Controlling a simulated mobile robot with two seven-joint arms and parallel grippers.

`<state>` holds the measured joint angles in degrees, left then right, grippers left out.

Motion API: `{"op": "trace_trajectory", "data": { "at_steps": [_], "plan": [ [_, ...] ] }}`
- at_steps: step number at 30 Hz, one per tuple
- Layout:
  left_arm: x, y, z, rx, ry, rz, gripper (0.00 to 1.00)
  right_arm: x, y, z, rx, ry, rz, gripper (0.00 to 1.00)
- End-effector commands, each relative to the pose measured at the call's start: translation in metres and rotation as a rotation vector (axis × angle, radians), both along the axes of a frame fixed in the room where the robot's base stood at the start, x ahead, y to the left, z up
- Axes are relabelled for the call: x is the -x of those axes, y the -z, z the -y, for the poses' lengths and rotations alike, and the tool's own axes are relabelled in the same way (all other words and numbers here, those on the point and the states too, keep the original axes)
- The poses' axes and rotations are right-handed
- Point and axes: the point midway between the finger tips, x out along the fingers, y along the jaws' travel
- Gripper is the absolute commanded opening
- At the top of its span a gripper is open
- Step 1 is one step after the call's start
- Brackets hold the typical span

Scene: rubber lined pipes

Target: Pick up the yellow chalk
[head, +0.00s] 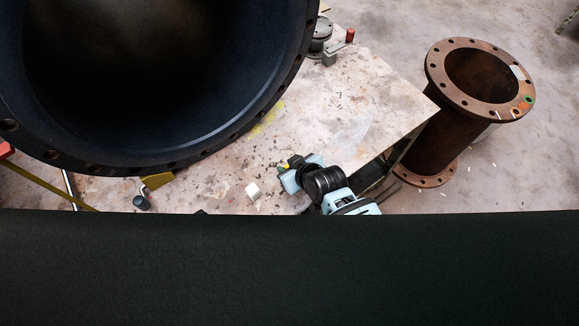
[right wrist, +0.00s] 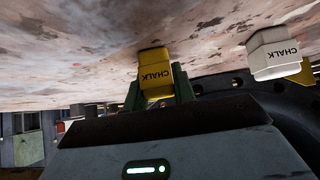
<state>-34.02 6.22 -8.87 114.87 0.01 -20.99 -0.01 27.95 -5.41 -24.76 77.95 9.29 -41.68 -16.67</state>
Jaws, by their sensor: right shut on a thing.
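The yellow chalk (right wrist: 155,74) is a small block with CHALK printed on it, in the middle of the right wrist view. My right gripper (right wrist: 160,88) is shut on it, with a green finger on either side. In the head view my right gripper (head: 290,167) is over the speckled tabletop near its front right part, and only a little yellow shows at its fingers. I cannot tell whether the chalk touches the table. My left gripper is not in view.
A white chalk block (head: 253,190) is on the tabletop (head: 345,95) left of my right gripper; it also shows in the right wrist view (right wrist: 273,52). A large dark flanged pipe (head: 160,70) fills the upper left. A rusty pipe (head: 440,140) stands on the floor at right.

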Motion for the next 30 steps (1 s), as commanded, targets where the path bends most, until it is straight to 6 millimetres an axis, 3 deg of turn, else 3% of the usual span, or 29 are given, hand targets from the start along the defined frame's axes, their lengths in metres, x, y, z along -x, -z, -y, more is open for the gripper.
{"op": "trace_trajectory", "data": {
  "at_steps": [5, 11, 24, 30],
  "plan": [
    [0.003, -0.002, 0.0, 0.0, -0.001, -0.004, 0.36, -0.001, -0.012, 0.0, -0.001, 0.0, 0.004, 0.03],
    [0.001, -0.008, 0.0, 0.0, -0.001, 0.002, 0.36, 0.001, -0.04, 0.001, -0.001, -0.001, 0.004, 0.03],
    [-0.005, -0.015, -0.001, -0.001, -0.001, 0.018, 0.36, 0.097, -0.044, 0.039, 0.001, -0.001, 0.0, 0.03],
    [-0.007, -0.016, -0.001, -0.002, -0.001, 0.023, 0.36, 0.127, -0.047, 0.051, 0.001, -0.001, -0.001, 0.03]
  ]
}}
